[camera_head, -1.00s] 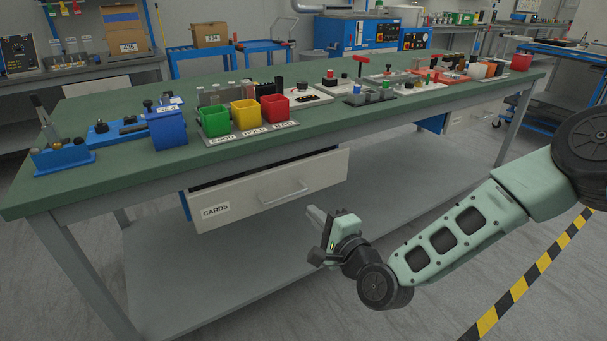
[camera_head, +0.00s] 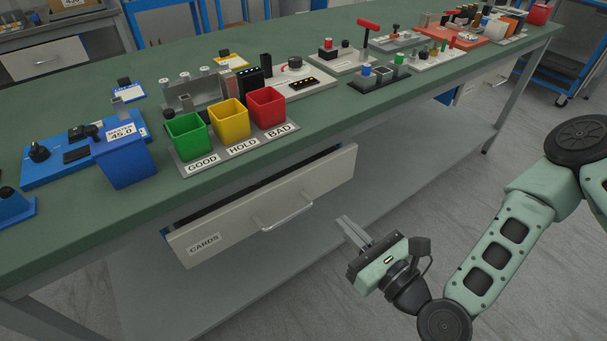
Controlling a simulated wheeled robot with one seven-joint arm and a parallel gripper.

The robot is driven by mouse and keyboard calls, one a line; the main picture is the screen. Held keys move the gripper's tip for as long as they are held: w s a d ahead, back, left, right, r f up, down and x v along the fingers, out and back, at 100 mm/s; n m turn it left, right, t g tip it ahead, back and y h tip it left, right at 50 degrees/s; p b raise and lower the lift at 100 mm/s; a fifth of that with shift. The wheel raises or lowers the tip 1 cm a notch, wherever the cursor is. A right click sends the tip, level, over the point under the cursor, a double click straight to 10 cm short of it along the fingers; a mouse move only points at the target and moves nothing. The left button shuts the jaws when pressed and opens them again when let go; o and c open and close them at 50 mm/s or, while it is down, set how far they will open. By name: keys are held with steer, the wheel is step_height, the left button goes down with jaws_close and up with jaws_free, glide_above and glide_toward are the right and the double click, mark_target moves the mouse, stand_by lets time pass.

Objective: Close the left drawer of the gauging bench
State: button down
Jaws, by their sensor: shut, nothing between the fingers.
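The left drawer (camera_head: 235,229) of the gauging bench is pulled part way out. Its pale front bears a "CARDS" label and a bar handle (camera_head: 288,216), and a dark gap shows behind the front's top edge. The green bench top (camera_head: 330,124) overhangs it. My gripper (camera_head: 346,227) is in front of the drawer, just right of the handle in the picture. Its fingers are together and empty, pointing up and left toward the drawer front. It appears apart from the drawer, though the exact distance is hard to tell. The drawer's inside is mostly hidden.
A grey lower shelf (camera_head: 400,176) runs under the bench. The floor (camera_head: 450,190) in front is clear.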

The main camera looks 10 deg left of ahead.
mark_target(298, 177)
steer(key=x, duration=1.3)
